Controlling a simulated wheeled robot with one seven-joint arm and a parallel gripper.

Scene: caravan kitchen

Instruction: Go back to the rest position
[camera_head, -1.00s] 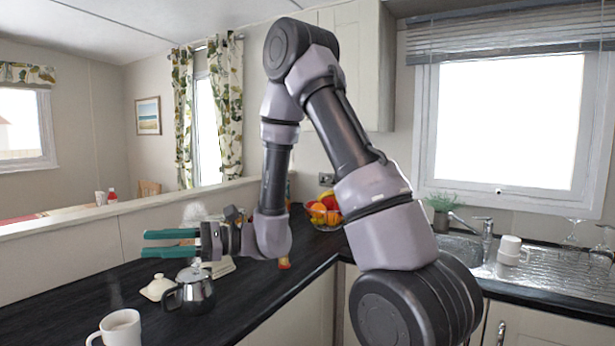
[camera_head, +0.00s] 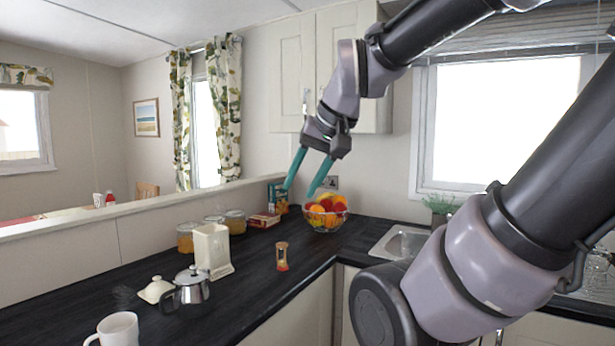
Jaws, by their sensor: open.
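My gripper (camera_head: 303,186) has two teal fingers spread apart, pointing down and a little left. It is open and empty. In the picture it hangs in front of the wall, just above and left of the glass fruit bowl (camera_head: 325,222); I cannot tell its exact distance from the bowl. My arm arches in from the right side and covers part of the window and most of the right counter.
The dark counter (camera_head: 235,300) holds a metal teapot (camera_head: 190,290), a white lid (camera_head: 155,289), a white mug (camera_head: 118,330), a cream canister (camera_head: 211,250), a small hourglass (camera_head: 282,257), jars (camera_head: 235,221) and boxes (camera_head: 264,219). A sink (camera_head: 402,243) lies right. Wall cupboards (camera_head: 295,75) hang behind my gripper.

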